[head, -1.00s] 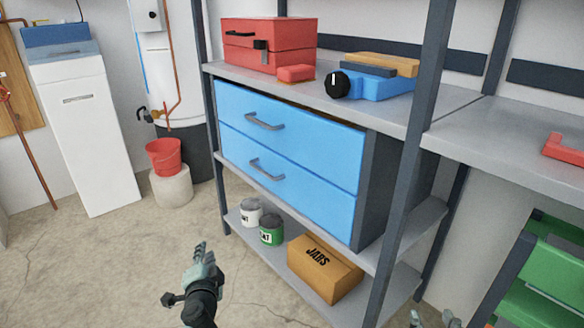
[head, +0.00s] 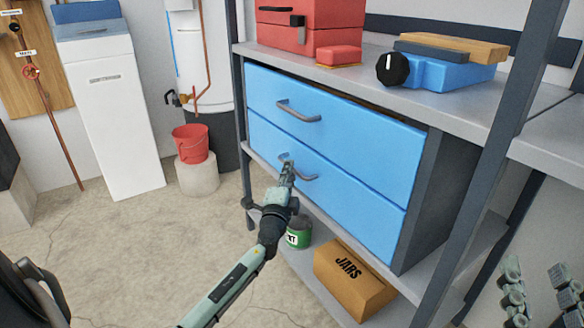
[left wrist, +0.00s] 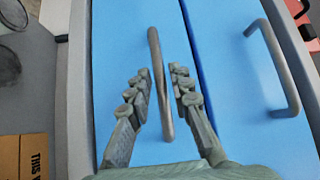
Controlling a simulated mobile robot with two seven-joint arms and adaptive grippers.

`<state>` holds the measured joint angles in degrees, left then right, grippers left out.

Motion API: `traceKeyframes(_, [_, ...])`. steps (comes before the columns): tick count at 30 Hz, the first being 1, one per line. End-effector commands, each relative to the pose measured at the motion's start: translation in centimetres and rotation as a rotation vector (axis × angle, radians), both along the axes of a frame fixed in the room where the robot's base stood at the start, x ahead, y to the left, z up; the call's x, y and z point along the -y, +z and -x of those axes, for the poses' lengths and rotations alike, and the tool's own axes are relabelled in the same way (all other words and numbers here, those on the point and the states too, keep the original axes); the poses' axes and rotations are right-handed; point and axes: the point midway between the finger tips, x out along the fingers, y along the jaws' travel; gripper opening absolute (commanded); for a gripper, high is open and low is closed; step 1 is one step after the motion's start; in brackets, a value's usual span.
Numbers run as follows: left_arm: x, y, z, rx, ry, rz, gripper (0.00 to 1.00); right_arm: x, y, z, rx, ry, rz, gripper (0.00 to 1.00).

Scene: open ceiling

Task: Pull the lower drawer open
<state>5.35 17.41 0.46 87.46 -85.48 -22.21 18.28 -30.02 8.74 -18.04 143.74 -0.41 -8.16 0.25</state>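The lower drawer (head: 345,192) is a blue front in the shelf unit, shut, with a grey bar handle (head: 306,177). The upper blue drawer (head: 340,128), also shut, has a like handle (head: 298,115). My left gripper (head: 287,172) is at the lower handle and hides part of it. In the left wrist view the lower handle (left wrist: 158,75) runs between the two open fingers, with gaps on both sides. The upper handle (left wrist: 275,68) is to the right there. My right gripper (head: 540,282) is open and empty at the lower right of the head view.
A cardboard box (head: 350,280) and a green can (head: 299,232) stand on the bottom shelf under the drawers. A dark shelf post (head: 490,180) rises between the drawers and my right gripper. Bare concrete floor (head: 130,250) lies free in front of the unit.

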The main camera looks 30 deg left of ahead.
Motion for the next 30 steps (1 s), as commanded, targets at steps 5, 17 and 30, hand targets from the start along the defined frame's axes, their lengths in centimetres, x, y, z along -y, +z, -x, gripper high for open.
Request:
traceKeyframes(5, [-0.7,0.3,-1.6,0.000,0.001,-0.002,0.20,0.0,0.0,0.0,0.003,0.001,-0.001,0.40])
traceKeyframes(17, [-0.8,0.2,-1.9,0.000,0.000,-0.001,0.11,0.0,0.1,0.0,0.004,0.001,-0.001,0.40])
traceKeyframes(30, [-0.8,0.2,-1.9,0.000,0.001,0.000,0.00,0.0,0.1,0.0,0.004,0.001,-0.001,0.40])
